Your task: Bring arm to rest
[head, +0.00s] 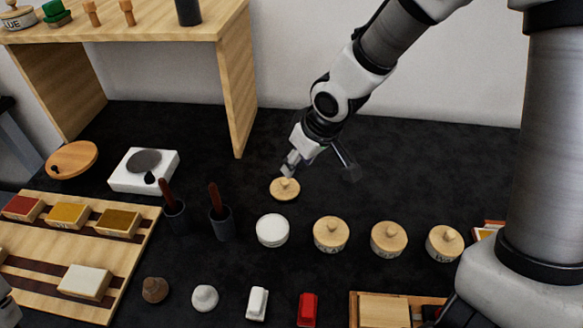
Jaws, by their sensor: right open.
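My right arm comes in from the upper right. Its gripper (320,166) is open, with the two fingers spread apart and nothing between them. It is just above and behind a round wooden lid with a knob (285,190) on the dark tabletop. The left finger is close to that lid; I cannot tell whether they touch. My left gripper cannot be made out; only a small pale part shows at the lower left edge.
A white-topped round pot (272,230) and several lidded wooden pots (331,234) stand in a row. Two dark cups with brown-handled tools (220,222), a white scale-like device (144,171) and a striped wooden board (45,255) lie left. A wooden shelf (236,90) rises behind.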

